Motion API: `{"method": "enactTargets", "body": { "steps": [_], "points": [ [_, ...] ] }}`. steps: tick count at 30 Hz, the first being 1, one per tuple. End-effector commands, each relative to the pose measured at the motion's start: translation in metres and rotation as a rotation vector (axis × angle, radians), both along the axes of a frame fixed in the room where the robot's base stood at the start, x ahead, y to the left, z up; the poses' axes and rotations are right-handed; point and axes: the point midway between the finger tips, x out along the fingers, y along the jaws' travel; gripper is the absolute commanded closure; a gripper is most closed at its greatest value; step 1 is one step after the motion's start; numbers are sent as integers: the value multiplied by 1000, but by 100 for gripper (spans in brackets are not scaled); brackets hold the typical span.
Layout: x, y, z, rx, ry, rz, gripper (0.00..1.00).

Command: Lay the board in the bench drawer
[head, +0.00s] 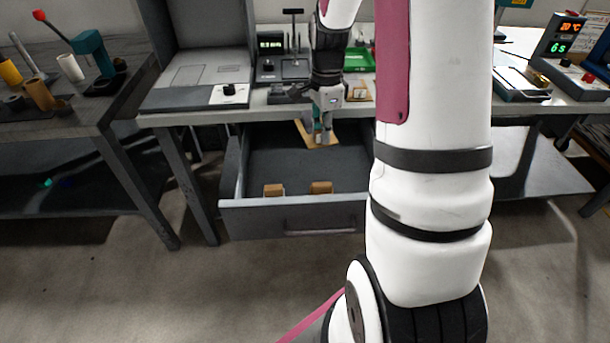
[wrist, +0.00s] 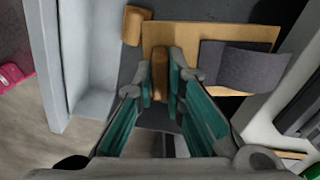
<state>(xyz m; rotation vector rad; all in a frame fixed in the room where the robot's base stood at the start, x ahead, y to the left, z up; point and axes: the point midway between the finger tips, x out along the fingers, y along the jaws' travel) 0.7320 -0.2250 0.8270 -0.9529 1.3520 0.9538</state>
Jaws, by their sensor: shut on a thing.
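The board (head: 304,131) is a flat tan wooden piece, seen tilted in the head view at the back of the open bench drawer (head: 258,153). In the wrist view the board (wrist: 200,33) has a raised wooden bar, and a dark grey sheet (wrist: 245,66) covers part of it. My gripper (head: 322,139) points down over the drawer. In the wrist view my gripper (wrist: 160,78) is shut on the bar, one finger on each side. The fingers hide part of the board. I cannot tell whether it touches the drawer floor.
Two small wooden blocks, a left one (head: 274,189) and a right one (head: 321,187), stand near the drawer's front wall. The drawer floor between them and the board is clear. The bench top (head: 200,112) overhangs the drawer's back. My arm hides the drawer's right side.

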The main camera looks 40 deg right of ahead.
Motion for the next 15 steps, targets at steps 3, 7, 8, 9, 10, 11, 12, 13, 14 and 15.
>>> {"method": "enactTargets", "body": {
  "steps": [3,7,8,9,10,11,12,13,14,15],
  "points": [
    [-1,-8,-3,-1,-3,-136,100],
    [-5,-12,0,-1,-2,-224,100],
    [-5,-12,-1,0,-1,-236,100],
    [-6,-12,-2,0,1,-246,100],
    [-6,-13,-4,1,2,-252,100],
    [-6,-13,-7,1,2,-256,100],
    [-6,-13,-13,1,3,-259,100],
    [-7,-13,-19,1,4,-259,100],
    [-7,-13,-26,2,5,-259,100],
    [-7,-13,-36,2,7,-258,100]
  ]
}}
